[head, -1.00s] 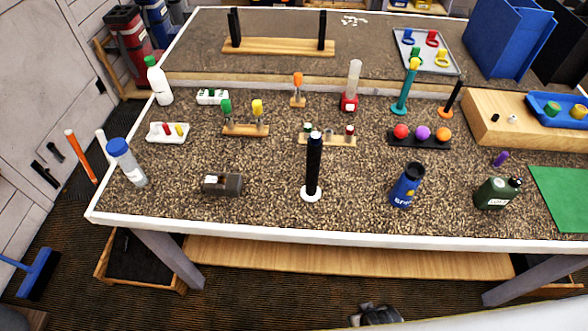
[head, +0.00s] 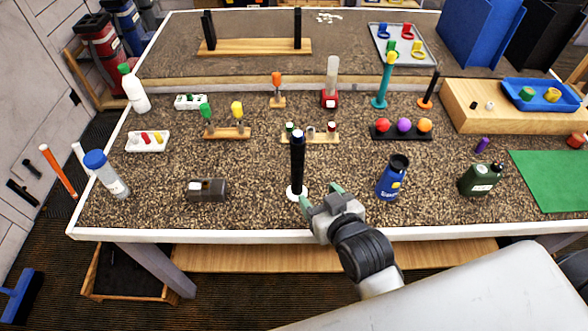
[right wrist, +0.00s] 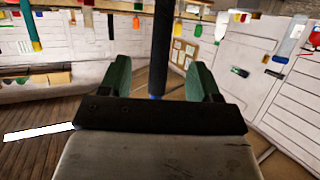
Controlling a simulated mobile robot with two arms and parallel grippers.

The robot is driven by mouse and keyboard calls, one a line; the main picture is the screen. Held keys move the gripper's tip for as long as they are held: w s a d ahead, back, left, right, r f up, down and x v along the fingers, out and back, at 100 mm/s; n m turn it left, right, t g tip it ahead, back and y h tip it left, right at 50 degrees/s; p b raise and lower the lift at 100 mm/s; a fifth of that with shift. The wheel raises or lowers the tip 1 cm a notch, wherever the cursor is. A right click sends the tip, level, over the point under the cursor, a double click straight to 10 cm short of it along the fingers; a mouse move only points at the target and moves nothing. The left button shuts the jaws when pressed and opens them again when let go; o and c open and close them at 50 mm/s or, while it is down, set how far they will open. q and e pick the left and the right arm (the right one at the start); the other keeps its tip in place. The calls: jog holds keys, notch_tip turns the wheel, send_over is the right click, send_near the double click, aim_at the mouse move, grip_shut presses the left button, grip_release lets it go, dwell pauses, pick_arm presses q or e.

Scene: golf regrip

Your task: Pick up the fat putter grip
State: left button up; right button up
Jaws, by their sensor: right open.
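The fat putter grip looks to be the thick black upright cylinder (head: 297,160) near the front middle of the table. It stands in a round white base (head: 297,192). My right gripper (head: 322,194) has green fingertips and is open. In the head view it is low, just in front and to the right of the grip's base. In the right wrist view the grip (right wrist: 162,50) appears between the two open fingers (right wrist: 160,78); I cannot tell whether it is within their reach. No contact shows. My left gripper is not in view.
A small wooden rack (head: 310,138) is behind. The speckled table (head: 250,205) is bare around the base.

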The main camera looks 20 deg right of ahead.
aim_at(299, 143)
jog(key=w+r+t, duration=0.1)
jog(key=w+r, duration=0.1)
jog(key=w+r+t+p, duration=0.1)
jog(key=w+r, duration=0.1)
jog(key=r, duration=0.1)
jog(key=w+a+r+t, duration=0.1)
jog(key=w+r+t, duration=0.1)
jog(key=shift+w+a+r, duration=0.1)
jog(key=shift+w+r, duration=0.05)
jog(key=shift+w, duration=0.6)
jog(key=w, duration=0.1)
jog(key=w+p, duration=0.1)
jog(key=w, duration=0.1)
jog(key=w+p, duration=0.1)
jog(key=shift+w+a, duration=0.3)
jog(key=shift+a, duration=0.1)
jog(key=shift+w, duration=0.35)
jog(key=shift+s, duration=0.1)
jog(key=shift+c, duration=0.3)
jog(key=shift+c, duration=1.3)
grip_shut()
